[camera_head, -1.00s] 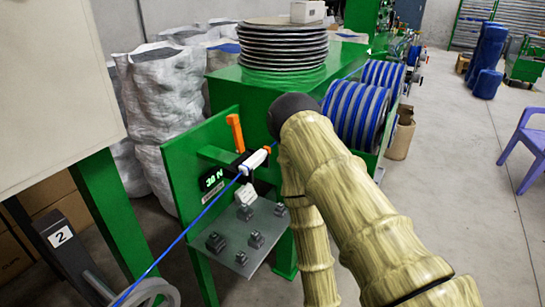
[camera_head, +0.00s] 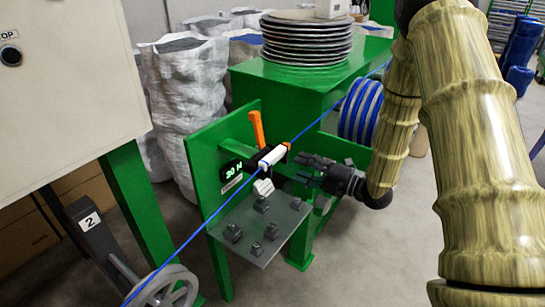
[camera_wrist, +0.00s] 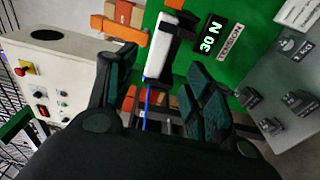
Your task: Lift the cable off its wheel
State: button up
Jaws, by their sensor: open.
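The blue cable (camera_head: 198,229) runs taut from the lower left, through a white guide block (camera_head: 273,155), to the back. Its lower end meets a grey spoked wheel (camera_head: 165,288), cut off by the bottom edge; how it sits in the rim is hard to tell. My gripper (camera_head: 303,170) is open and empty, right of the guide block and above the small metal shelf, well away from the wheel. In the wrist view, my gripper (camera_wrist: 155,62) has its dark fingers apart, with the white block and a stretch of cable (camera_wrist: 146,100) showing between them.
A green upright plate carries an orange lever (camera_head: 257,130) and a "30 N" display (camera_head: 233,172). A grey shelf (camera_head: 265,232) with several small blocks juts out below. A blue-striped spool (camera_head: 360,110) is behind my gripper. A white control cabinet (camera_head: 70,90) stands left. Floor is clear at front right.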

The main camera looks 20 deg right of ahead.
aim_at(277, 159)
jog(key=p+x, duration=0.1)
jog(key=x, duration=0.4)
jog(key=shift+w+a, duration=0.15)
jog(key=shift+a, duration=0.05)
jog(key=shift+w+a+r+p, duration=0.2)
jog(key=shift+w+a+p, duration=0.15)
jog(key=shift+p, duration=0.25)
jog(key=p+x, duration=0.1)
jog(key=x, duration=0.3)
jog(key=shift+p, duration=0.3)
jog(key=shift+c, duration=0.4)
jog(key=c, duration=1)
